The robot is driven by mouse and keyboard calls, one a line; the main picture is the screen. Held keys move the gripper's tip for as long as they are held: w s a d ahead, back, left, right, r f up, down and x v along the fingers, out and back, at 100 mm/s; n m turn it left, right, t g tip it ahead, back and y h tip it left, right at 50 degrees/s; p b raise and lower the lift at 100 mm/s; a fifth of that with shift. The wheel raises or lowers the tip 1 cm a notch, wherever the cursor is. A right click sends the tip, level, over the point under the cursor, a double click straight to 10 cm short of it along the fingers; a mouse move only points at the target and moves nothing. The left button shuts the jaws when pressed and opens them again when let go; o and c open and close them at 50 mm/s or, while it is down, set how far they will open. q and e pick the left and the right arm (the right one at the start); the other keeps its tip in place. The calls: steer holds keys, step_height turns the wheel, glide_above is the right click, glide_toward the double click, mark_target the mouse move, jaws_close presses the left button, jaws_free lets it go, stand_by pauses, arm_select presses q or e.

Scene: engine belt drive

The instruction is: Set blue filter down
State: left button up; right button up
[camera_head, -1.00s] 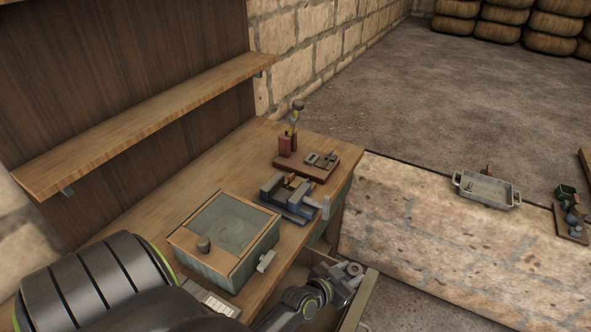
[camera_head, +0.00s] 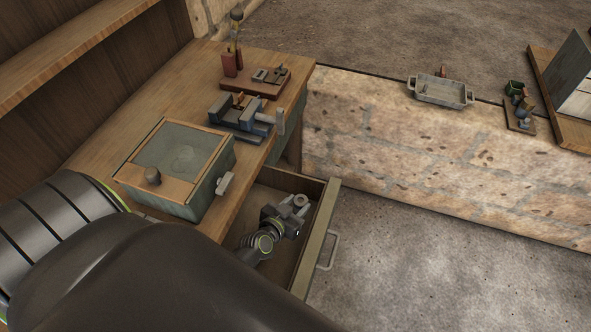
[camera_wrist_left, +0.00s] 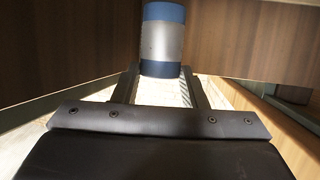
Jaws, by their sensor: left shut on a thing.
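The blue filter (camera_wrist_left: 162,42), a cylinder with a silver-grey middle band, is upright in the picture between the fingertips of my left gripper (camera_wrist_left: 160,75) in the left wrist view. In the head view my left gripper (camera_head: 292,213) is over the open drawer (camera_head: 320,222), shut on the filter. A pale ring-shaped end (camera_head: 300,200) at the fingertips appears to be the filter's end face. I cannot tell whether the filter touches the drawer floor. My right gripper is not in view.
A lidded box (camera_head: 182,165) stands on the wooden workbench (camera_head: 125,110) beside the drawer. A blue-grey vise (camera_head: 238,113) and a red-brown board (camera_head: 262,80) with small parts are further back. A grey metal tray (camera_head: 441,92) sits on the stone ledge.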

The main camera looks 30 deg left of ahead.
mark_target(297, 211)
arm_select(q)
steer(key=shift+f+b, duration=1.7)
steer(key=shift+f, duration=0.2)
steer(key=shift+f, duration=0.1)
steer(key=shift+f, duration=0.15)
steer(key=o, duration=1.1)
steer(key=shift+c, duration=0.2)
steer(key=shift+r, duration=0.4)
steer(key=v, duration=0.6)
steer(key=shift+f+b, duration=0.25)
steer(key=shift+b, duration=0.05)
steer(key=shift+v, duration=0.8)
